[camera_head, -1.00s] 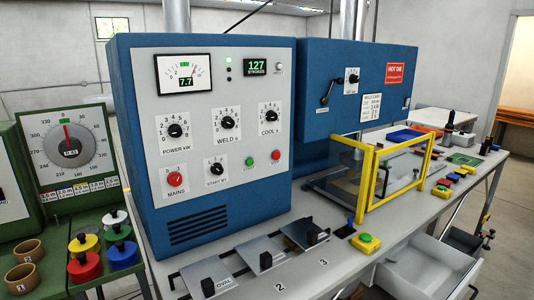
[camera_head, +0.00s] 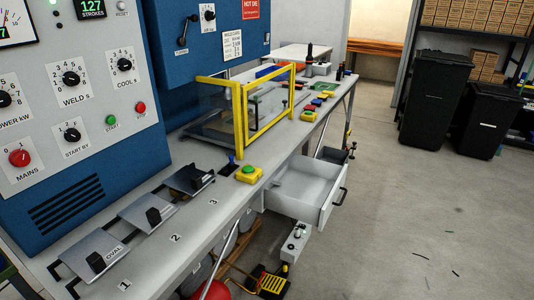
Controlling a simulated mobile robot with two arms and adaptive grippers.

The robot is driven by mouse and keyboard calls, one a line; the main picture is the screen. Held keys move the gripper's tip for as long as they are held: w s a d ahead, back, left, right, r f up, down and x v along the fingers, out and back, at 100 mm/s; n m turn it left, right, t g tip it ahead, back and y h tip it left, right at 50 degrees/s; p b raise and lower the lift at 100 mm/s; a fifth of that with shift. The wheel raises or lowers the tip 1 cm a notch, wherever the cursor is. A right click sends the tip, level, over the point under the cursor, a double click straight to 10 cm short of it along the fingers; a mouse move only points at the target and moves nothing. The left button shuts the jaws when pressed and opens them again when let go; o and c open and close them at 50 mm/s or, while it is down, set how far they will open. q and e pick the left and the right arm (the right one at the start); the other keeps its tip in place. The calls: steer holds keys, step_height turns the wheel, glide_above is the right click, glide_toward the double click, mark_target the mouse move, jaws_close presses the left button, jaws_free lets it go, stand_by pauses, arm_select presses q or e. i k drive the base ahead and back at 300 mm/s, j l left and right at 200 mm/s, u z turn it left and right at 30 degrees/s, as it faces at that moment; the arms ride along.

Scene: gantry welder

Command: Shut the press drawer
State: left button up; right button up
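A light grey drawer (camera_head: 303,184) stands pulled out from under the bench, below the yellow-framed guard (camera_head: 245,110) of the blue press (camera_head: 205,40). It is open and looks empty inside. Its dark handle (camera_head: 341,197) is on the front panel, which faces right. Neither of my grippers is in view.
The bench (camera_head: 205,220) carries numbered plates and a yellow box with a green button (camera_head: 249,174). A small control box (camera_head: 293,240) and a yellow-black pedal (camera_head: 268,282) are below the drawer. Open floor (camera_head: 420,220) lies right; black bins (camera_head: 436,98) stand beyond.

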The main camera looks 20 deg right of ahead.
mark_target(309, 189)
steer(key=z, duration=1.35)
